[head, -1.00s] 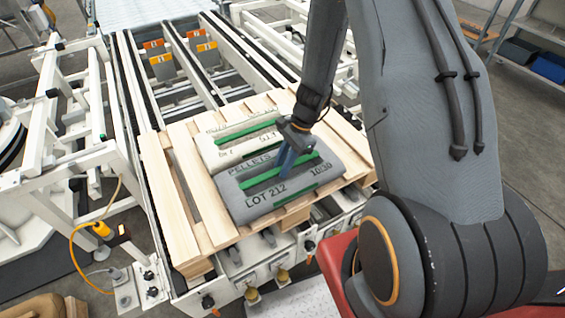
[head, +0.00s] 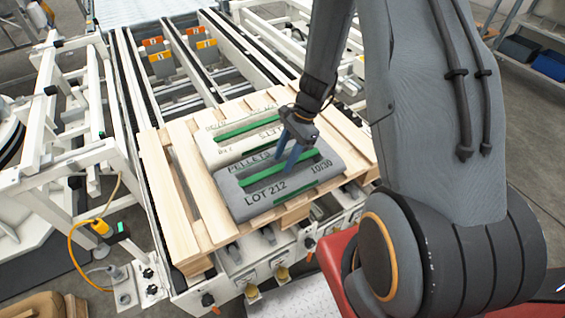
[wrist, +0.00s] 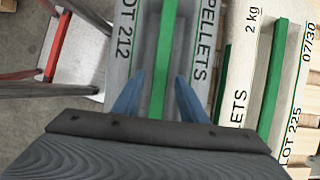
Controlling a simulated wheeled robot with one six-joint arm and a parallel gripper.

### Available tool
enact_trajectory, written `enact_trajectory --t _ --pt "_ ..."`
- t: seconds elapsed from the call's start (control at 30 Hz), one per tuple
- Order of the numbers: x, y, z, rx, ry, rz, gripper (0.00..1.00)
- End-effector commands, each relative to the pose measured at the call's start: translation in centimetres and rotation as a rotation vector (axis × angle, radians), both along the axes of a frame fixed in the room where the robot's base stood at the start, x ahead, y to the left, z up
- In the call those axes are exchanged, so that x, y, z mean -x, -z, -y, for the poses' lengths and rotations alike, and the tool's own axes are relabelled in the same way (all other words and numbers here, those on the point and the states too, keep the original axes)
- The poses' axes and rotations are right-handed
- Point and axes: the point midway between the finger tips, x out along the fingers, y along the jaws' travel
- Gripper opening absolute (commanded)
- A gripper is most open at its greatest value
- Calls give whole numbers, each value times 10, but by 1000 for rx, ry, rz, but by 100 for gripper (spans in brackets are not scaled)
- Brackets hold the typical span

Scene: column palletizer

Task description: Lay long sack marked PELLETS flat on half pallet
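The grey long sack (head: 285,188) marked PELLETS and LOT 212, with green bands, lies flat on the front part of the wooden half pallet (head: 169,195). It also shows in the wrist view (wrist: 122,75), its green band running between my fingers. My gripper (head: 276,167) is over the middle of this sack, its blue fingers spread apart and pointing down. In the wrist view my gripper (wrist: 158,82) is open with nothing clamped between the fingers. The fingers hide part of the sack's marking. Whether the fingertips touch the sack is unclear.
A cream sack (head: 213,150) marked PELLETS and LOT 225 in the wrist view lies beside the grey one on the same pallet. The pallet rests on a conveyor (head: 262,70) with white frames. A yellow cable (head: 75,250) hangs at left.

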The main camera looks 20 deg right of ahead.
Motion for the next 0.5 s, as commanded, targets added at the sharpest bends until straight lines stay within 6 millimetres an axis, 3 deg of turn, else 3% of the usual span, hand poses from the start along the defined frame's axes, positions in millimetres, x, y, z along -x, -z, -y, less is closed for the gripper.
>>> enact_trajectory --t 0.5 --pt "-8 -78 33 0 1 3 39"
